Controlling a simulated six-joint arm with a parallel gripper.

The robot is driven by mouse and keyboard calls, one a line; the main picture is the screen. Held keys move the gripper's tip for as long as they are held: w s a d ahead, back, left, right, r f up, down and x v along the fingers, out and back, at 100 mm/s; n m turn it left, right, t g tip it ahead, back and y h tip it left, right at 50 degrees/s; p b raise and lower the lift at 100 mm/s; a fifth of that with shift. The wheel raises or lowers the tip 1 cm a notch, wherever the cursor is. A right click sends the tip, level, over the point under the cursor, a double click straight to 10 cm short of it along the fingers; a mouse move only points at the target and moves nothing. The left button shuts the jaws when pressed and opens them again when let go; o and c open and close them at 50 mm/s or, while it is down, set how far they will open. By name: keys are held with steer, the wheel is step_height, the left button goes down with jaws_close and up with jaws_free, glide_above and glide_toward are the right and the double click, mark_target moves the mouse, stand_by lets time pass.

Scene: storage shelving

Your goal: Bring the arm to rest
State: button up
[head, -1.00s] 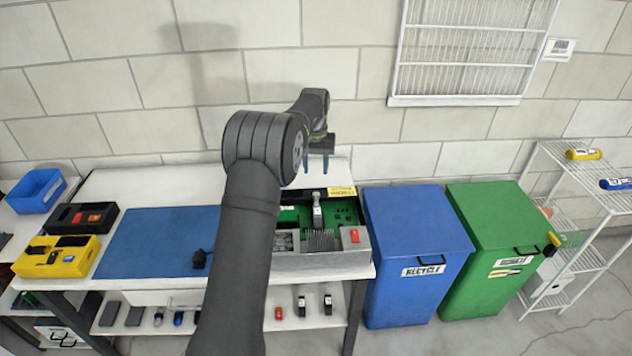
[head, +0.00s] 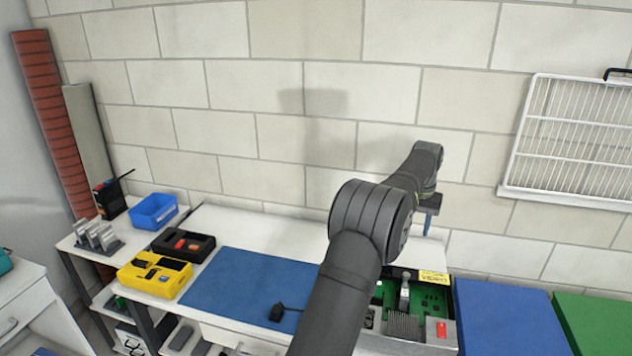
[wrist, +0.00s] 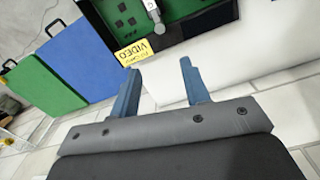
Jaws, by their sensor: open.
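My gripper (wrist: 162,88) is open and empty in the wrist view, its two blue fingers apart. In the head view my gripper (head: 428,224) hangs above the workbench's right end, near the wall, with its fingers partly hidden by my arm. Below it is an open grey case with a green circuit board (head: 432,295) and a yellow label (head: 433,277). The circuit board also shows in the wrist view (wrist: 186,10), beyond the fingertips, with the yellow label (wrist: 134,52) near the left finger. Nothing touches the fingers.
A blue mat (head: 245,292) lies on the bench, with a black item (head: 279,313) at its edge. A yellow case (head: 153,275), a black tray (head: 183,244) and a blue bin (head: 153,210) stand at left. A white wire rack (head: 570,140) is on the wall.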

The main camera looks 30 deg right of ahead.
mark_target(406, 273)
step_height(406, 273, down, 17)
steer(key=shift+s+r, duration=0.1)
stand_by(0.3)
step_height(406, 273, up, 17)
step_height(406, 273, down, 17)
steer(key=shift+f, duration=0.1)
steer(key=n, duration=1.1)
steer(key=shift+n, duration=0.4)
steer(key=n, duration=0.4)
stand_by(0.6)
